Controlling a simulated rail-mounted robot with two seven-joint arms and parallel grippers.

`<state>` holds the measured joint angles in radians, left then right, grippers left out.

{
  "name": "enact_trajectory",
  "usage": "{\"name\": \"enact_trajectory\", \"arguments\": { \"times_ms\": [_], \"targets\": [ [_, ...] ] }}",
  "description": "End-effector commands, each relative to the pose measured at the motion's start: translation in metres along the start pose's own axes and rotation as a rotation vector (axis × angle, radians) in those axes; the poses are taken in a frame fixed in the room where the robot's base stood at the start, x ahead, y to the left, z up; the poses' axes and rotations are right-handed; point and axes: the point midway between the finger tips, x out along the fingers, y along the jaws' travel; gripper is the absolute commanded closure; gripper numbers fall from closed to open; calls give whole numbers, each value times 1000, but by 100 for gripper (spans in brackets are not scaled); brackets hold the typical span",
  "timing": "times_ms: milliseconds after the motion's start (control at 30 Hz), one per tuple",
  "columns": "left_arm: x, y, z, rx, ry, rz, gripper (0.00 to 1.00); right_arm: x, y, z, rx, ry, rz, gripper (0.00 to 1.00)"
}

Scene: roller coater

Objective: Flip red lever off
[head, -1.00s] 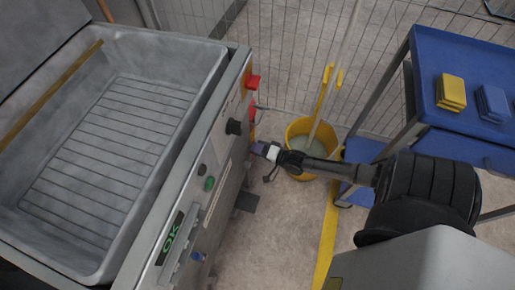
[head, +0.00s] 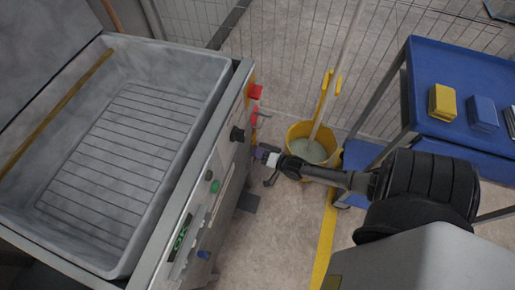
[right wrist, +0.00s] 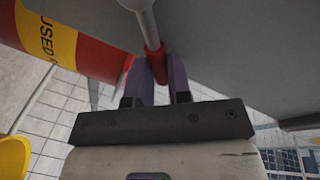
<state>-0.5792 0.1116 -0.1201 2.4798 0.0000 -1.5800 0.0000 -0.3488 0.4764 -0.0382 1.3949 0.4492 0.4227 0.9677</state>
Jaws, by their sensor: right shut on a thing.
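The red lever (right wrist: 154,62) shows in the right wrist view as a pale rod ending in a red grip, on the side of the grey machine. My right gripper (right wrist: 162,80) has its purple fingers on either side of the red grip and is shut on it. In the head view my right gripper (head: 261,152) is at the machine's side panel, below the red parts there. The lever's grip is hidden or too small to tell apart in the head view. My left gripper is not in view.
The grey coater machine (head: 228,95) with its open tray fills the left, with a black knob (head: 237,134) and green button (head: 215,186) on its panel. A yellow mop bucket (head: 327,140) and blue trolley (head: 480,60) stand to the right. A wire fence is behind.

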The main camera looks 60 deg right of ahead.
Motion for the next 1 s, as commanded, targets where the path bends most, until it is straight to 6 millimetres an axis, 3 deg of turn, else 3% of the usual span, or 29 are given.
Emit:
{"name": "enact_trajectory", "arguments": {
  "times_ms": [33, 400, 1000],
  "targets": [
    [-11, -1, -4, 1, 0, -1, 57, 1, -9, -2, -40, 7, -6, 100],
    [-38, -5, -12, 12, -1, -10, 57, 1, -35, 10, -385, 67, -53, 100],
    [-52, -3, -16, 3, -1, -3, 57, -5, -56, 30, -826, 159, -102, 100]
  ]
}}
